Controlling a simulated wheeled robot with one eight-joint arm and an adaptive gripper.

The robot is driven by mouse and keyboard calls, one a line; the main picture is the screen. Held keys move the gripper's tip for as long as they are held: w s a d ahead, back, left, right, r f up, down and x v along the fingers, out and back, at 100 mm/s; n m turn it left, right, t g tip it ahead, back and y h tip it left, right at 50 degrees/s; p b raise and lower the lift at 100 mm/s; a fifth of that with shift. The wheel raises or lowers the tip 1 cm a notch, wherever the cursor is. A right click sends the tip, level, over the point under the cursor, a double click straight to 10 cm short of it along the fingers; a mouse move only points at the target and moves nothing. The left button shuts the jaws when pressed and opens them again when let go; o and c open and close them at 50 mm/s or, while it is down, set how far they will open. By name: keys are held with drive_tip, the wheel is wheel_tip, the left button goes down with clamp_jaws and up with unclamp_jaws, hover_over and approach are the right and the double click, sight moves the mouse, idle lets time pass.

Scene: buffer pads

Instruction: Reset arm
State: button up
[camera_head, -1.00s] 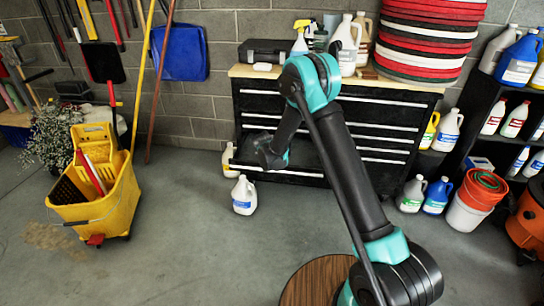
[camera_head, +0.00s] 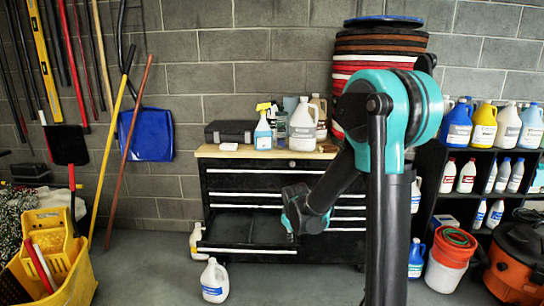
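My arm, black with teal joints, rises at the right of the middle and bends at a large teal joint. Its far end, with my gripper (camera_head: 291,232), hangs low in front of the black tool chest (camera_head: 222,183). The fingers are small and dark against the chest, and I cannot make out whether they are open or shut. I see nothing clearly held. A lower drawer (camera_head: 240,246) of the chest is pulled out, just left of my gripper. The stack of round buffer pads (camera_head: 375,42) stands on the chest's right end, partly hidden by my arm.
A white jug (camera_head: 214,283) stands on the floor before the chest. A yellow mop bucket (camera_head: 75,283) is at lower left. A red-and-white bucket (camera_head: 446,268), an orange vacuum (camera_head: 515,260) and shelves of bottles line the right. Bottles and a black case (camera_head: 230,132) sit on the chest.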

drive_tip(key=s+d+m, duration=0.4)
drive_tip(key=s+d, duration=0.1)
drive_tip(key=s, duration=0.7)
drive_tip(key=s+d+m+g, duration=0.1)
drive_tip(key=s+d+m, duration=0.3)
drive_tip(key=s, duration=0.9)
drive_tip(key=shift+d+m, duration=0.3)
drive_tip(key=shift+d, duration=0.65)
